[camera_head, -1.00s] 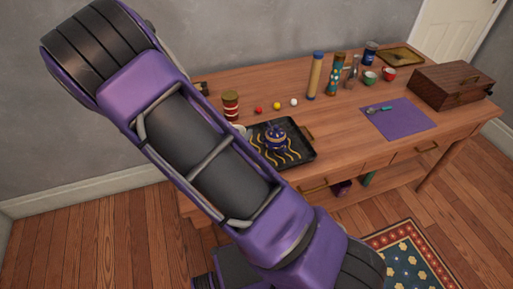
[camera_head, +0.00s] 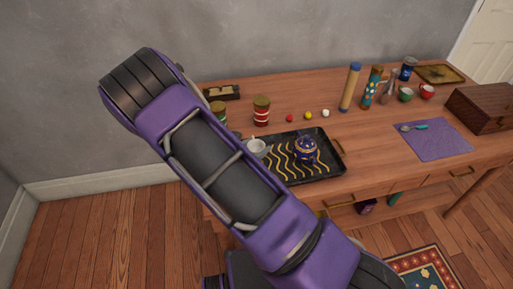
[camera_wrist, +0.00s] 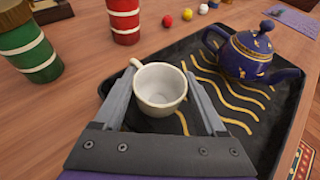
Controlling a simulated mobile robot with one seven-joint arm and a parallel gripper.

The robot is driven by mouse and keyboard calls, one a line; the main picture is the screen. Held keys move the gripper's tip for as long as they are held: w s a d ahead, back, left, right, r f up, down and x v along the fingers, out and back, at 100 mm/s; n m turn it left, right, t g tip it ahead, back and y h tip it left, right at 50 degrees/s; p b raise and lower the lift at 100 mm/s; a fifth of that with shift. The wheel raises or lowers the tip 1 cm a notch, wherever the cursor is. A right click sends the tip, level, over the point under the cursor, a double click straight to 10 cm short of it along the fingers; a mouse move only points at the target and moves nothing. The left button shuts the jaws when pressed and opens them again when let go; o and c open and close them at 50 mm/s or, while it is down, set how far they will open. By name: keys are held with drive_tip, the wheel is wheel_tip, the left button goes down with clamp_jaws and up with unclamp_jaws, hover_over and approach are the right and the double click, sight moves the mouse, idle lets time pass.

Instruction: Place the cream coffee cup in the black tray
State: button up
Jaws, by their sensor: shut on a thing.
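The cream coffee cup (camera_wrist: 160,84) is upright between the fingers of my gripper (camera_wrist: 159,92), which is shut on it. Its handle points to the upper left in the wrist view. In the head view the cup (camera_head: 258,147) shows beside my arm, at the left end of the black tray (camera_head: 318,173). The tray (camera_wrist: 286,129) has yellow wavy lines and lies under and around the cup in the wrist view. I cannot tell whether the cup touches the tray. My arm hides the gripper in the head view.
A blue and gold teapot (camera_wrist: 250,55) stands on the tray, right of the cup. A red striped jar (camera_wrist: 123,20) and a green striped jar (camera_wrist: 30,50) stand beyond the tray's left side. Small balls (camera_head: 308,115) lie behind it. A purple mat (camera_head: 433,140) lies right.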

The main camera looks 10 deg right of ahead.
drive_tip(key=shift+f, duration=0.1)
drive_tip(key=shift+f, duration=0.15)
drive_tip(key=o, duration=1.3)
drive_tip(key=shift+r, duration=0.25)
drive_tip(key=p+v, duration=0.1)
drive_tip(key=v, duration=1.1)
